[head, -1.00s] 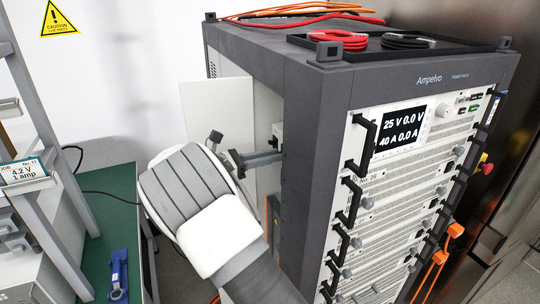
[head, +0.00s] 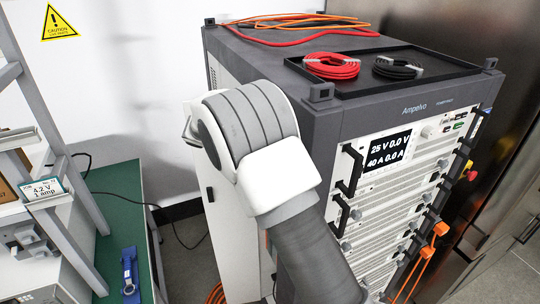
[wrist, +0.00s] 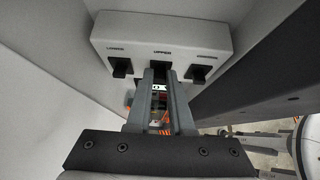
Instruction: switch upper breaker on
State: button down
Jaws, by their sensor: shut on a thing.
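In the wrist view a pale breaker box (wrist: 160,35) carries a row of dark switches. The middle label reads UPPER. My gripper (wrist: 162,74) reaches up to that middle place, and its fingertips are closed around the upper breaker switch, which they mostly hide. I cannot tell the switch's position. A second switch (wrist: 121,67) hangs to the left under a blurred label, and a third switch (wrist: 199,73) is to the right. A small black-and-white marking shows between the fingers. In the head view my own arm hides the gripper and the breaker box.
The Ampelvo power rack (head: 415,130) stands at the right, with cable coils in a tray (head: 345,88) on top. A white panel (head: 228,225) stands beside it, partly behind my arm. A green-topped bench (head: 118,205) holds a blue tool (head: 130,272) at left. Some floor shows between.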

jog(key=shift+r+y, duration=0.1)
jog(key=shift+y, duration=0.2)
jog(key=c, duration=0.8)
grip_release()
jog(key=b+v, duration=0.1)
jog(key=v, duration=1.6)
jog(key=shift+a+r, duration=0.15)
